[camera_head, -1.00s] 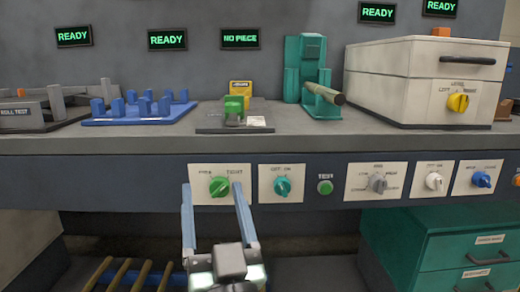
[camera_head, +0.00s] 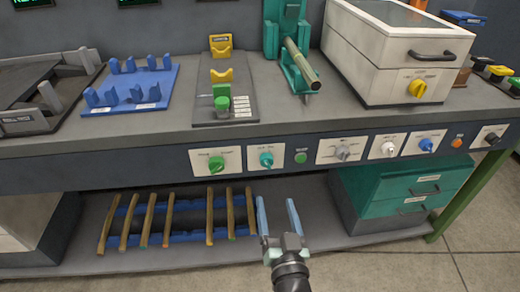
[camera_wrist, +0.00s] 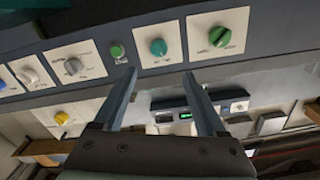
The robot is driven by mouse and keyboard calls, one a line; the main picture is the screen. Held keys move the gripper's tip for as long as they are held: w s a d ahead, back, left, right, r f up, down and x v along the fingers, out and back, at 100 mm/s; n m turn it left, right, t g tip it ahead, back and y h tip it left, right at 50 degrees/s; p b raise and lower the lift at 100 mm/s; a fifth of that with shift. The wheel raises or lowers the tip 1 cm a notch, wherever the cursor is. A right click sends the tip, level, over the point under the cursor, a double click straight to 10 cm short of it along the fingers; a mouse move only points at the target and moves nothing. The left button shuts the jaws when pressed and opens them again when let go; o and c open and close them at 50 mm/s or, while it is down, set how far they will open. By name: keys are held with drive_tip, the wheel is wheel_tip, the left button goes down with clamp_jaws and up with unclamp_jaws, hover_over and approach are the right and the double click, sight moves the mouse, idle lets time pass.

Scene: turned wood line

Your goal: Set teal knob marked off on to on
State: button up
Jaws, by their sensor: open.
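The teal knob (camera_head: 266,160) sits on a white plate on the bench's front panel, between the green knob (camera_head: 216,164) and a small green button (camera_head: 301,157). Its label is too small to read now. In the wrist view the teal knob (camera_wrist: 158,47) is upper centre, beyond the fingertips. My gripper (camera_head: 277,202) is open and empty, below the panel and in front of the lower shelf, a little right of the teal knob. In the wrist view my gripper's fingers (camera_wrist: 160,78) stand apart with nothing between them. Nothing touches the knob.
A grey knob (camera_head: 342,153), a white knob (camera_head: 388,149) and a blue knob (camera_head: 426,145) line the panel to the right. Wooden rods (camera_head: 175,218) lie on a rack on the lower shelf. A teal drawer unit (camera_head: 405,190) stands lower right.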

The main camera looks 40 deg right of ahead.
sight(268, 166)
drive_tip(key=b+x, duration=0.5)
drive_tip(key=x, duration=0.7)
drive_tip(key=shift+w+d+b, duration=0.25)
drive_tip(key=shift+d+b, duration=0.05)
clamp_jaws()
